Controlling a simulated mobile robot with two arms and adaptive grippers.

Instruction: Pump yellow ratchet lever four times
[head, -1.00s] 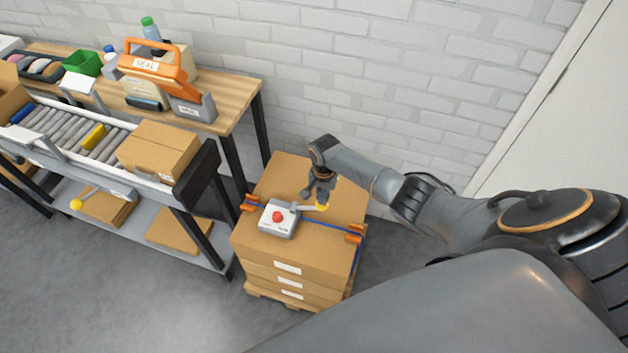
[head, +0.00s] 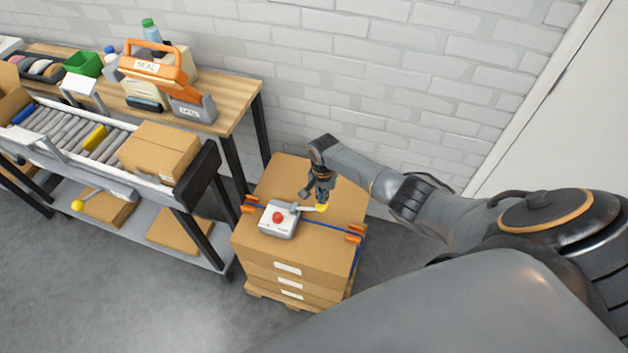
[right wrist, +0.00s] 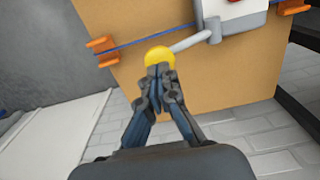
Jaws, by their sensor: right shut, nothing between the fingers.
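The ratchet lever is a pale rod with a yellow knob (head: 321,208), coming out of a grey-white ratchet box (head: 291,228) with a red button (head: 278,216). The box sits on the blue strap across a stack of cartons. My right gripper (head: 318,195) is above the knob with its fingers together and nothing between them. In the right wrist view the closed fingertips (right wrist: 160,72) overlap the lower part of the yellow knob (right wrist: 160,56); I cannot tell whether they touch it. My left gripper is not in view.
The carton stack (head: 275,250) stands on a pallet near the wall, with orange corner pieces (head: 355,234) on the strap. A roller conveyor with a carton (head: 160,151) and a wooden bench (head: 232,108) are at left. Grey floor is free in front.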

